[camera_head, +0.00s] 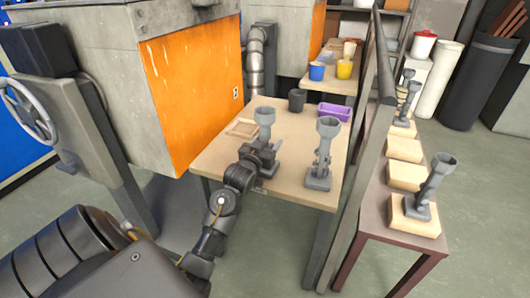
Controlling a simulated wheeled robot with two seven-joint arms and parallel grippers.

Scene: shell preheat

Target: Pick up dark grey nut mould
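Two tall grey moulds with cup-shaped tops stand upright on the light wooden table (219,156). The left mould (265,118) is behind my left gripper (268,154), which hides its lower part. My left gripper is at stem height and looks very close to this mould; whether its fingers touch or enclose it is not clear. The right mould (325,150) stands apart, nearer the table's right side, with its base in view. I cannot tell which is the nut mould. My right gripper is not in view.
A wooden frame (235,134), a dark cup (297,100) and a purple tray (334,112) are farther back on the table. Grey posts (366,150) rise along its right side. Beyond them, more moulds (431,187) stand on wooden blocks. An orange-fronted cabinet (190,85) is left.

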